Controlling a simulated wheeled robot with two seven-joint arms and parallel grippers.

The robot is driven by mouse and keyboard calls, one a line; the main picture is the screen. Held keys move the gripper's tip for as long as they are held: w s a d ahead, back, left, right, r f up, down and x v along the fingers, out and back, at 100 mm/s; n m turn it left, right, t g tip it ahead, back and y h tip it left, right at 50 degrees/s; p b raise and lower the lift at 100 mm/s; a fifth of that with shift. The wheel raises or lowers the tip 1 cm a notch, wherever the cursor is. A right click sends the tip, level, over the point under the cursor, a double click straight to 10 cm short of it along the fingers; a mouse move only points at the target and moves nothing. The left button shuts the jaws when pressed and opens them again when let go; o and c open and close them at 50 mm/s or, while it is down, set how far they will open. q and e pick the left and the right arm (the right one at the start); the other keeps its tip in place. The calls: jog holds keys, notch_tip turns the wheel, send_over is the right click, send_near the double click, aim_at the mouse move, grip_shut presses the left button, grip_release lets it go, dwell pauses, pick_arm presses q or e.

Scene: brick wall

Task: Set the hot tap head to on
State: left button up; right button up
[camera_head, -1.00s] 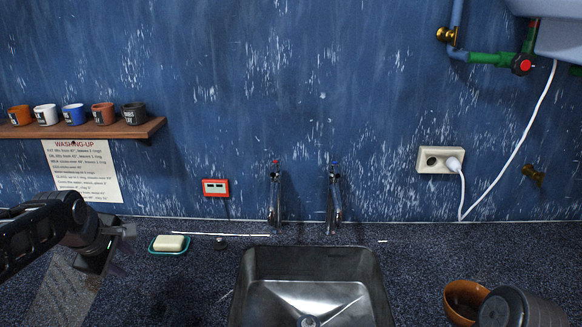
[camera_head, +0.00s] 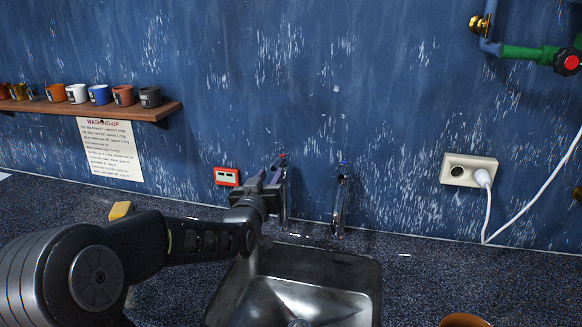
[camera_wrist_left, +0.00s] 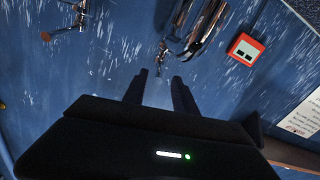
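The hot tap (camera_head: 284,210), chrome with a red mark on top, stands behind the sink's left part. The cold tap (camera_head: 340,203), with a blue mark, stands to its right. My left gripper (camera_head: 270,180) is at the hot tap's upper part and partly covers it. In the wrist view, the left gripper's fingers (camera_wrist_left: 158,88) are apart, with the small hot tap head (camera_wrist_left: 161,56) just beyond the gap between them. The chrome tap body (camera_wrist_left: 196,28) shows above. Contact cannot be told. My right gripper is not in view.
The steel sink (camera_head: 350,262) lies below the taps. A red-framed switch (camera_head: 227,177) is on the wall just left of my gripper.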

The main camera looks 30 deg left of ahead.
aim_at(281, 158)
pick_arm(q)
jog(key=shift+s+d+r, duration=0.1)
jog(key=shift+d+r, duration=0.05)
jog(key=shift+d, duration=0.05)
jog(key=p+x, duration=0.2)
jog(key=x, duration=0.5)
jog(key=shift+w+a, duration=0.2)
jog(key=shift+w, duration=0.25)
grip_shut()
jog(key=shift+d+r, duration=0.1)
jog(key=shift+r, duration=0.05)
dwell(1.0)
